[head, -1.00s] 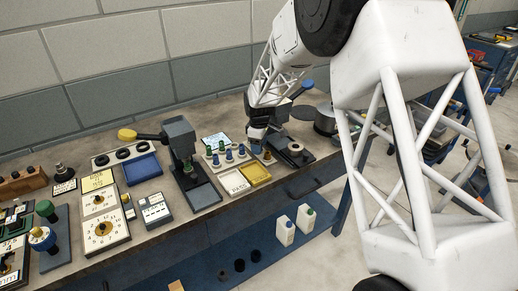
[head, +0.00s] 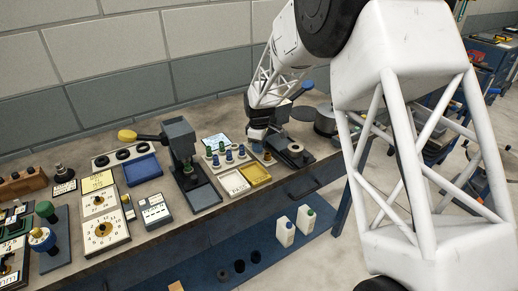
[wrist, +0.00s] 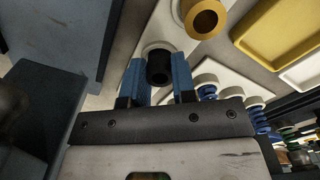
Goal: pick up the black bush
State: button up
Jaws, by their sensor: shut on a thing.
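The black bush (wrist: 160,68) is a short dark cylinder with a hole, seen in the wrist view between two blue fingers. My gripper (wrist: 160,80) is shut on it, one finger on each side. A pale round seat shows behind the bush; I cannot tell whether the bush still touches it. In the head view my gripper (head: 257,134) is low over the bench, beside the press at the right, and the bush is hidden there.
A brass bush (wrist: 205,18) stands close by on a white plate. A yellow tray (head: 255,175), a rack of blue and green pegs (head: 228,155) and a dark press (head: 184,160) are to the left. The right-hand press (head: 295,150) is close to my gripper.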

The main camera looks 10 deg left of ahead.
jog(key=shift+r, duration=0.1)
jog(key=shift+r, duration=0.7)
notch_tip(320, 180, up, 2)
jog(key=shift+r, duration=0.1)
jog(key=s+d, duration=0.2)
jog(key=s, duration=0.3)
jog(key=s+d, duration=0.2)
jog(key=s, duration=0.2)
jog(key=s+d+r, duration=0.1)
jog(key=s+d, duration=0.1)
jog(key=s, duration=0.3)
jog(key=shift+s+d+r, duration=0.1)
jog(key=shift+s+d, duration=0.2)
jog(key=shift+d, duration=0.1)
jog(key=shift+r, duration=0.15)
jog(key=shift+r, duration=1.35)
jog(key=shift+w, duration=0.1)
